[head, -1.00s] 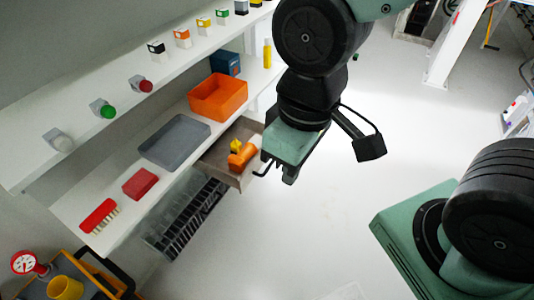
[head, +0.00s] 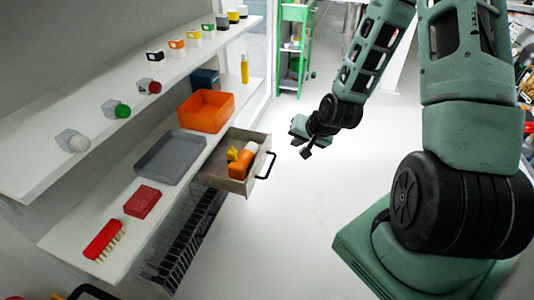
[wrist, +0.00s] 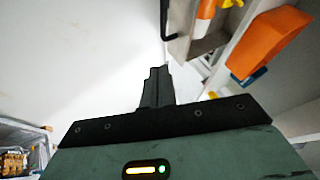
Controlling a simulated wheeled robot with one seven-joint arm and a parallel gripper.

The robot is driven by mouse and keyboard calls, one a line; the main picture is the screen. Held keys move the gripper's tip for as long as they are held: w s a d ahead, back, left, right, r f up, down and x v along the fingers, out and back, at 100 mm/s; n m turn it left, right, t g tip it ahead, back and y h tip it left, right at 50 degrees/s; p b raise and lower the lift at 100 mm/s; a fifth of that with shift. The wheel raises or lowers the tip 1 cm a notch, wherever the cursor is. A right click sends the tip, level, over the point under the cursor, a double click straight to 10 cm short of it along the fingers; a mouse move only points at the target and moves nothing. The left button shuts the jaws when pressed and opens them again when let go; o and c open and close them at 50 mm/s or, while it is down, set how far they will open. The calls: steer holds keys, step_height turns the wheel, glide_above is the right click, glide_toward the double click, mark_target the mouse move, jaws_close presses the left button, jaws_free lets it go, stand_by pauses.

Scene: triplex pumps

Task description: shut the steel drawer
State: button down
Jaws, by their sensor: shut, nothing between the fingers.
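The steel drawer (head: 240,184) is pulled out from under the white lower shelf in the head view. A black bar handle (head: 267,166) is on its front. An orange piece (head: 236,171) and a yellow piece (head: 233,154) lie inside it. My gripper (head: 298,136) is to the right of the drawer and apart from the handle, over open floor. In the wrist view my gripper (wrist: 157,88) is shut and empty. The drawer (wrist: 185,45) shows at the top of the wrist view, with the black handle (wrist: 164,20) at its left.
An orange bin (head: 206,111) and a grey tray (head: 170,157) sit on the lower shelf, with a red box (head: 142,201) and a red brush (head: 103,240) nearer. A black wire rack (head: 185,245) is below. The floor right of the drawer is clear.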

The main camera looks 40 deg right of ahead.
steer(key=w+a+f, duration=0.2)
steer(key=w+f, duration=0.6)
steer(key=w, duration=0.1)
steer(key=shift+w+a, duration=0.1)
stand_by(0.3)
steer(key=w+a, duration=0.2)
steer(key=w, duration=0.1)
steer(key=w+a, duration=0.3)
steer(key=w, duration=0.1)
steer(key=w+a, duration=0.3)
steer(key=shift+w+a, duration=0.1)
steer(key=shift+w, duration=0.15)
steer(key=shift+s, duration=0.1)
